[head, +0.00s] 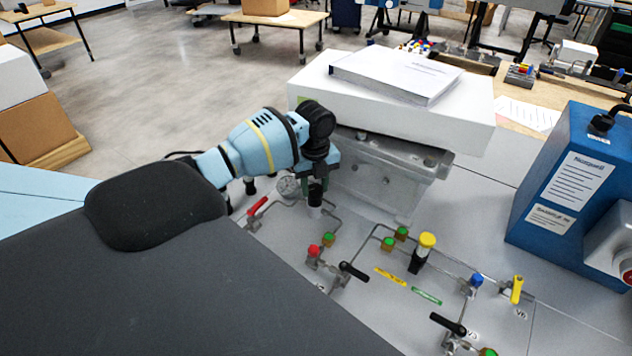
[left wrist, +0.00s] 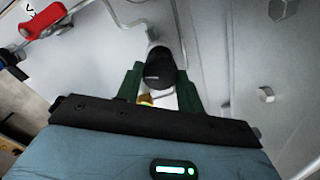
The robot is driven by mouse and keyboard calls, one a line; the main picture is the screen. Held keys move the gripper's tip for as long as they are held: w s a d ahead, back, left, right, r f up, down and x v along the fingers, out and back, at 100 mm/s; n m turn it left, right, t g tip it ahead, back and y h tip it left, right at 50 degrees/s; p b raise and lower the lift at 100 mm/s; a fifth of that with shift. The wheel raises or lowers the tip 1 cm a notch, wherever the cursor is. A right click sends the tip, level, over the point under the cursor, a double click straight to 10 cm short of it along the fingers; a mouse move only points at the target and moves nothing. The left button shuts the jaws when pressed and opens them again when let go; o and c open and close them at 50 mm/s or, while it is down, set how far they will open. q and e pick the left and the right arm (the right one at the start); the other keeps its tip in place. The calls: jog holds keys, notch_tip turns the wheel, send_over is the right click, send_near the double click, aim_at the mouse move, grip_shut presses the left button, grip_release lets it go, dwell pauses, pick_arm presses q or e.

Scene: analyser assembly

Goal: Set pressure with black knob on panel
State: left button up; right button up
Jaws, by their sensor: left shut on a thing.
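The grey panel (head: 270,250) carries pipes, valves and a round gauge (head: 288,187). My left gripper (head: 317,184) points down over the panel's back part, right of the gauge. It is shut on the black knob (head: 316,196), which stands upright on a light cylindrical body. In the left wrist view the black knob (left wrist: 158,68) sits between the two green fingers (left wrist: 160,92). The gripper body hides part of the knob's surroundings. My right gripper is not in view.
A red-handled valve (head: 258,206) stands just left of the gripper. A white box (head: 400,95) with papers on top sits close behind. Black-handled valves (head: 353,271) and a yellow-topped part (head: 427,241) stand forward and right. A blue unit (head: 565,190) is at the right.

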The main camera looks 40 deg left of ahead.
aim_at(315, 188)
pick_arm(q)
jog(key=shift+r+m, duration=0.1)
jog(key=shift+m, duration=0.6)
jog(key=o, duration=1)
jog(key=shift+r, duration=3.9)
